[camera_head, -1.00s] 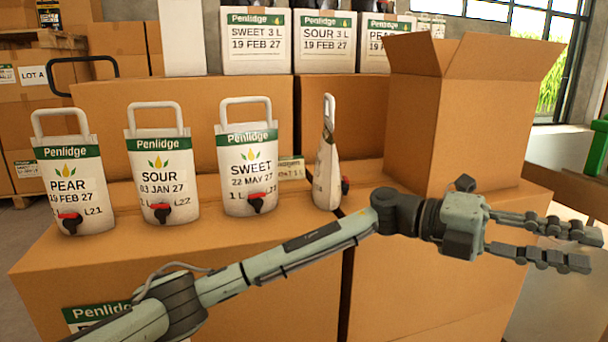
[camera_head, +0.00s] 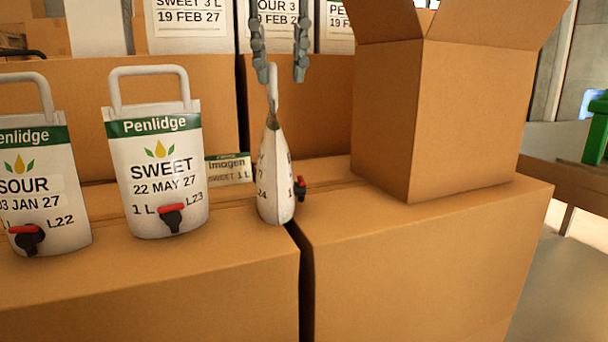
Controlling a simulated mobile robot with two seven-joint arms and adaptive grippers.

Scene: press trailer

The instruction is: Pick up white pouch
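A white pouch (camera_head: 274,180) stands upright, edge-on, at the middle of the view, with its handle up and a red-and-black tap on its right side. My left gripper (camera_head: 280,78) comes down from the top edge, fingers pointing down and apart, at the top of this pouch's handle. The handle top shows between the fingertips, close to the left one; I cannot tell whether they touch. A white SWEET pouch (camera_head: 156,172) faces me to the left. A white SOUR pouch (camera_head: 42,190) is cut off by the left edge. My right gripper is not in view.
The pouches stand on brown cartons (camera_head: 150,285) with a dark gap between two of them. A tall open carton (camera_head: 465,120) stands close on the right. A small label card (camera_head: 229,170) is behind the pouches.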

